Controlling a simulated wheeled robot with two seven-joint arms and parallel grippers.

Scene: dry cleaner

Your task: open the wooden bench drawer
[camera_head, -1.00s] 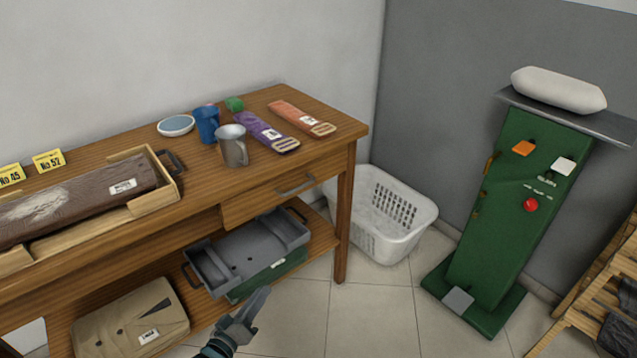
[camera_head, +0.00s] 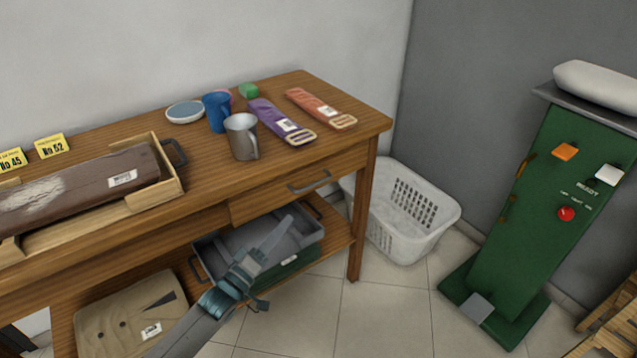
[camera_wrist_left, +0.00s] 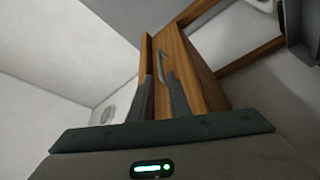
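The wooden bench (camera_head: 345,150) stands against the wall, with its drawer (camera_head: 270,202) under the right part of the top. The drawer front looks shut, with a grey bar handle (camera_head: 310,182). My left gripper (camera_head: 286,228) is below and in front of the drawer, over the lower shelf, pointing up toward the handle. In the left wrist view my left gripper's two fingers (camera_wrist_left: 162,98) stand apart with nothing between them. The handle (camera_wrist_left: 162,66) shows just beyond the fingertips, apart from them. My right gripper is not in view.
On the benchtop are a metal mug (camera_head: 241,137), a blue cup (camera_head: 216,112), a dish (camera_head: 185,112) and purple (camera_head: 277,120) and orange (camera_head: 318,107) strips. A grey tray (camera_head: 225,248) sits on the lower shelf. A white basket (camera_head: 405,225) stands right of the bench.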

